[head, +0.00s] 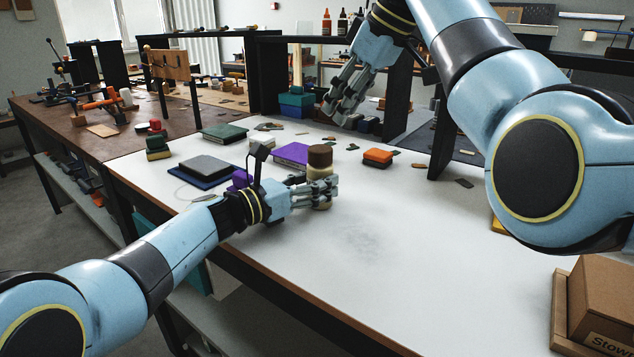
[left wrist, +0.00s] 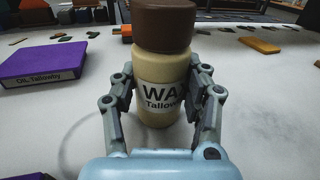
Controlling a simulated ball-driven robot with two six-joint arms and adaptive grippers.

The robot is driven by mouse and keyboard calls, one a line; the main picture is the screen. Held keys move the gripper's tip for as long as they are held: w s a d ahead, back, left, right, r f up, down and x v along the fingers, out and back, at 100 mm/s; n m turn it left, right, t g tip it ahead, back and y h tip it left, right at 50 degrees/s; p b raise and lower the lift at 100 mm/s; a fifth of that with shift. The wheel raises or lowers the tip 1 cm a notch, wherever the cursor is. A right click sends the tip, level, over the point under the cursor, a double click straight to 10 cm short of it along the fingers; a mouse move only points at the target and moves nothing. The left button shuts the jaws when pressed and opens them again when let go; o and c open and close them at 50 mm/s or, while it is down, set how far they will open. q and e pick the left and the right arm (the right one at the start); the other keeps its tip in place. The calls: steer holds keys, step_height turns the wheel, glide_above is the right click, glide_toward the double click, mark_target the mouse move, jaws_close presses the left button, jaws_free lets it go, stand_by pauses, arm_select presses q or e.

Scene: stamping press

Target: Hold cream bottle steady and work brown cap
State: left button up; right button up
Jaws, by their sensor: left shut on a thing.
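The cream bottle (left wrist: 157,68) stands upright on the white table, with a label reading "WAX Tallow". Its brown cap (left wrist: 163,25) sits on top. In the head view the bottle (head: 319,174) is partly hidden by fingers, and the brown cap (head: 320,155) shows above them. My left gripper (left wrist: 163,98) is shut around the bottle's body from both sides; in the head view it is the lower one (head: 320,192). My right gripper (head: 343,104) hangs above and behind the bottle, apart from the cap. Its fingers point down, and I cannot tell how far they are parted.
A purple box (head: 291,154) lies just behind the left of the bottle, and an orange block (head: 378,157) lies to its right. A dark grey box (head: 207,166) and a green box (head: 224,132) lie further left. The table front right of the bottle is clear. A cardboard box (head: 603,290) stands at lower right.

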steer(key=shift+f, duration=0.25)
stand_by(0.6)
stand_by(0.3)
